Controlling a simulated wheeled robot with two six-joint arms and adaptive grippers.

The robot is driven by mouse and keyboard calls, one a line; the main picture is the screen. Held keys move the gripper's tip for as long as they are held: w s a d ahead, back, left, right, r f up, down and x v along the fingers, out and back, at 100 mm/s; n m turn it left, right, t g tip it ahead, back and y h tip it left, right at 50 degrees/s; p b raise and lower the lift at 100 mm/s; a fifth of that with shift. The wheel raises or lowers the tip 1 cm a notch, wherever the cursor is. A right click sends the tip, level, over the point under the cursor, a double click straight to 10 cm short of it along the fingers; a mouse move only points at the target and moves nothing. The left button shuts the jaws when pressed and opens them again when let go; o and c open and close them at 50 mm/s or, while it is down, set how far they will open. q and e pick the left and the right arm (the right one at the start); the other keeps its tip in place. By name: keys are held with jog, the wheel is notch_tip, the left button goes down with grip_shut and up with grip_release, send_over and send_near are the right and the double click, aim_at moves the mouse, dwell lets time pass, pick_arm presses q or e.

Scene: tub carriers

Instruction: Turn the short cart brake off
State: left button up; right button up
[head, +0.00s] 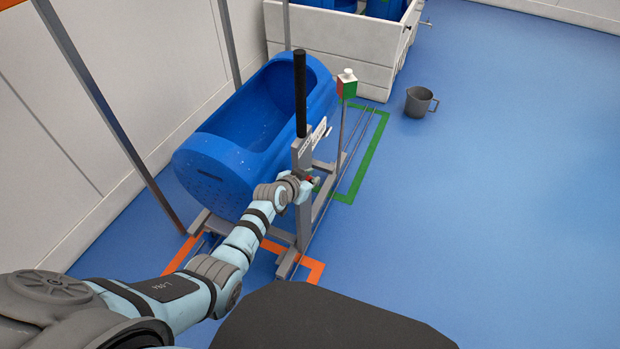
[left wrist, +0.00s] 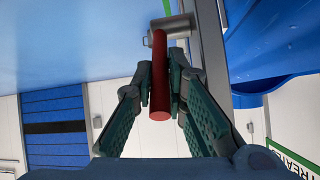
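A cart with a grey frame and a tall black-gripped post (head: 300,95) carries a large blue tub (head: 205,165) lying on its side. A red brake lever (left wrist: 160,88) sticks out toward the camera in the left wrist view, from a grey cylindrical mount (left wrist: 170,27). My left gripper (left wrist: 161,85) has a finger on each side of the red lever, pads close against it, and appears shut on it. In the head view my left gripper (head: 308,183) is at the cart's post, below the black grip; the fingers are small there. My right gripper is not in view.
The blue floor at right is clear.

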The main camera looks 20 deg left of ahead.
pick_arm(q)
jog(key=shift+o, duration=0.6)
jog(key=shift+s, duration=0.15)
jog(key=v, duration=1.1)
jog(key=shift+s+r, duration=0.25)
